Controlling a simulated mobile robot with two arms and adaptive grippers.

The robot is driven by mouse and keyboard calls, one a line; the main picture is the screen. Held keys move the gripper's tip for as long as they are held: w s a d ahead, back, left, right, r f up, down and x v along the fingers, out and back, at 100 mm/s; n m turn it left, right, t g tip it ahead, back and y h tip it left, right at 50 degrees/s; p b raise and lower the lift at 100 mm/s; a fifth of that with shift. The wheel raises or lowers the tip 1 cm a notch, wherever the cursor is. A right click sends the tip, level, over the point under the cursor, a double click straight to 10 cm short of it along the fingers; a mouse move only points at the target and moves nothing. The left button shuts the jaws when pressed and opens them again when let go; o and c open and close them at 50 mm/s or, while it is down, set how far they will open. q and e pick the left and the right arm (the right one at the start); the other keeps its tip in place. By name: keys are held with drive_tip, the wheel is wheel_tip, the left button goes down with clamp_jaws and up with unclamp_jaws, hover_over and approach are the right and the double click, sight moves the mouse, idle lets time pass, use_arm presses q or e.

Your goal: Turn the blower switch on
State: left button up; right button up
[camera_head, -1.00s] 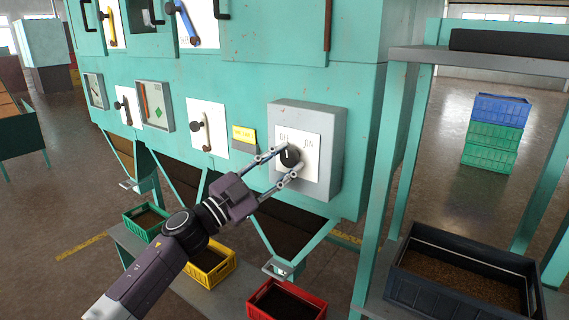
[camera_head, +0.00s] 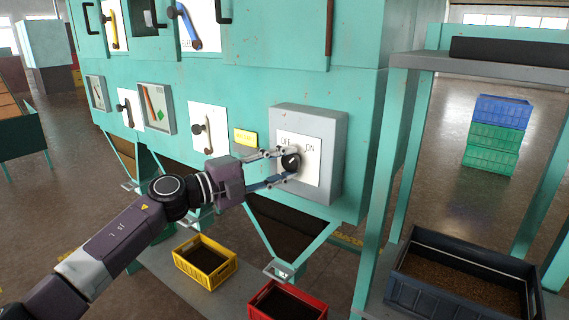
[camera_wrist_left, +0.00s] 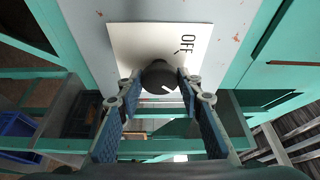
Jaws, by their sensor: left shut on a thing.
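The blower switch is a round black knob (camera_head: 291,161) on a white plate (camera_head: 312,172), fixed to a grey box (camera_head: 334,153). The plate reads OFF at upper left and ON at upper right. My left gripper (camera_head: 283,167) is shut on the knob, with one finger above and one below it. The white mark on the knob leans up and to the right in the head view. In the left wrist view the knob (camera_wrist_left: 157,74) sits between the two fingertips, with the OFF label beside it; ON is hidden there. My right gripper is not in view.
The teal machine (camera_head: 270,82) carries other handles and gauges left of the box. A teal shelf frame (camera_head: 402,150) with a dark crate (camera_head: 460,299) stands to the right. A yellow crate (camera_head: 207,283) and a red crate (camera_head: 322,306) sit below my arm.

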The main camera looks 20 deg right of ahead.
use_arm(q)
drive_tip(key=shift+m+y, duration=0.3)
drive_tip(key=shift+m, duration=0.1)
drive_tip(key=o, duration=1.2)
drive_tip(key=shift+c, duration=0.2)
drive_tip(key=v, duration=1.2)
drive_tip(key=shift+f, duration=0.1)
